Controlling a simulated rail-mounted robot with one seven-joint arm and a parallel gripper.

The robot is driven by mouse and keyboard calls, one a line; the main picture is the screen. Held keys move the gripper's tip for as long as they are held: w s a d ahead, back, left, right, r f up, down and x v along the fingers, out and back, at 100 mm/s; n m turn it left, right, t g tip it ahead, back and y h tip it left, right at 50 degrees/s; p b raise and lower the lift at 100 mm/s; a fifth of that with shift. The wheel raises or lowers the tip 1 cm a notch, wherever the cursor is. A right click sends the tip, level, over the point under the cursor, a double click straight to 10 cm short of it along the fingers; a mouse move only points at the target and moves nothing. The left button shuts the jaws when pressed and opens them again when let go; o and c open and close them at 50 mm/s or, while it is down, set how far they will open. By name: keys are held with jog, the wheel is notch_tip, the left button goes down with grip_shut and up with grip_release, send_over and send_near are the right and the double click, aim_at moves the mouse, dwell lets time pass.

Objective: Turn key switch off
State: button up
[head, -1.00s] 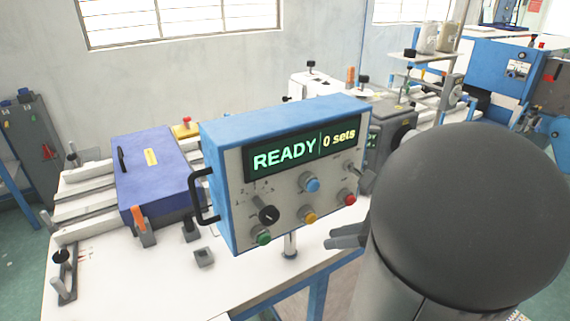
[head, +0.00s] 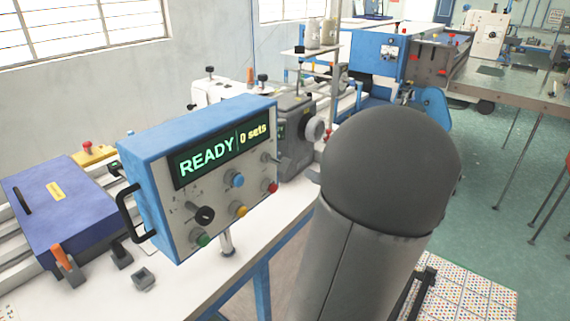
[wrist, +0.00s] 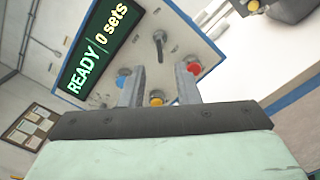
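A blue control box (head: 150,140) with a grey front panel and a lit screen reading "READY" and "0 sets" stands above the white table. My gripper (wrist: 160,76) is open and empty, facing the panel. Its two fingers stand apart below the switch in the wrist picture, with the yellow button between them. My arm hides the gripper in the head view.
Near the switch are a blue button (head: 237,180), a red button (head: 272,187), a yellow button (head: 239,209), a green button (head: 202,240) and a black knob (head: 204,215). A grey machine (head: 293,150) stands behind the box at right.

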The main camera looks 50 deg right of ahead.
aim_at(285, 163)
jog(key=w, duration=0.9)
jog(key=shift+w+p, duration=0.25)
jog(key=shift+p, duration=0.15)
grip_shut()
